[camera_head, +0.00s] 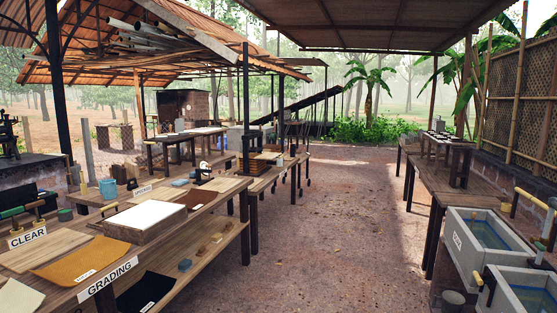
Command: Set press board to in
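My gripper is not in view.
Water tanks (487,238) stand at the right by a long table (455,184). The dirt aisle (320,230) between is clear.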

